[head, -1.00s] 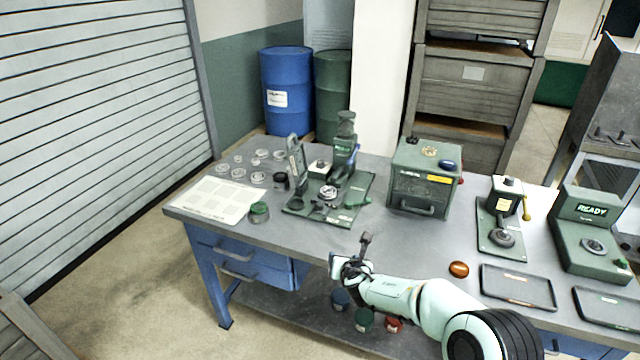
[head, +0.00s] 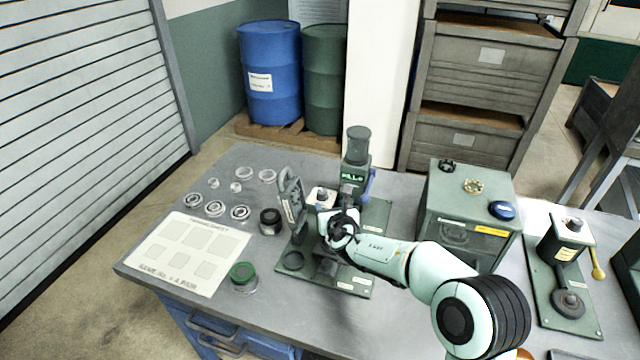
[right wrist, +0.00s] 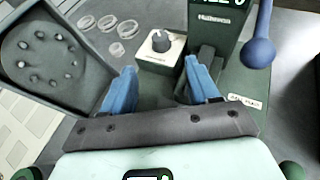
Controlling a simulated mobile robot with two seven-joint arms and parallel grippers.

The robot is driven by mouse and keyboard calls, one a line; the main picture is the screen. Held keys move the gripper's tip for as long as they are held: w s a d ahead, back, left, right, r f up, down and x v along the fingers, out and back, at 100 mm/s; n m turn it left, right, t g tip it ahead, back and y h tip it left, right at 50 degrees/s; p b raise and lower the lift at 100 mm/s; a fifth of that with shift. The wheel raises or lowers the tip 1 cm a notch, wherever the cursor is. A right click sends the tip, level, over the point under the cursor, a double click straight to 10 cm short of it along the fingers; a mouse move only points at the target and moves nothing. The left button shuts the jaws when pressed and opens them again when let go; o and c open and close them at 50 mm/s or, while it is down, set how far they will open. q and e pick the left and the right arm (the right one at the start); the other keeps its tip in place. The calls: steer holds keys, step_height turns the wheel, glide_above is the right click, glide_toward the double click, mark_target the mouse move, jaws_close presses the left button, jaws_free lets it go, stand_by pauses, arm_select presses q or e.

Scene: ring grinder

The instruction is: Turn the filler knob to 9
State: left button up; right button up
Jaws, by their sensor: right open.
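The filler knob (right wrist: 160,42) is a dark round knob on a small white box, on the green base plate of the filler machine (head: 356,160). In the head view the knob (head: 322,194) shows just behind my right gripper (head: 342,222). In the right wrist view my right gripper (right wrist: 164,84) is open, with its two blue fingers apart and nothing between them. The knob lies beyond the fingertips, between them in the picture, not touched. The machine's green display (head: 353,177) shows a fill reading that ends in what looks like 0. My left gripper is not in view.
A tilted plate with holes (head: 291,200) stands left of the gripper. A blue lever ball (right wrist: 258,53) is at right. Clear rings (head: 215,208), a paper sheet (head: 187,252) and a green-lidded jar (head: 243,275) lie left. A green box (head: 468,215) stands right.

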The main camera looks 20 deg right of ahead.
mark_target(323, 193)
steer(key=shift+w+d+f+p, duration=0.1)
steer(key=shift+w+f+p, duration=0.15)
steer(key=shift+w, duration=0.3)
steer(key=p+x, duration=0.1)
steer(key=x, duration=0.2)
steer(key=p+x, duration=0.2)
steer(key=x, duration=0.1)
steer(key=p+x, duration=0.1)
steer(key=x, duration=0.3)
steer(key=shift+w+r, duration=0.2)
steer(key=shift+r, duration=0.05)
steer(key=shift+w+f+p, duration=0.45)
steer(key=shift+w, duration=0.1)
steer(key=shift+s, duration=0.15)
steer(key=shift+c, duration=0.6)
steer(key=c, duration=0.8)
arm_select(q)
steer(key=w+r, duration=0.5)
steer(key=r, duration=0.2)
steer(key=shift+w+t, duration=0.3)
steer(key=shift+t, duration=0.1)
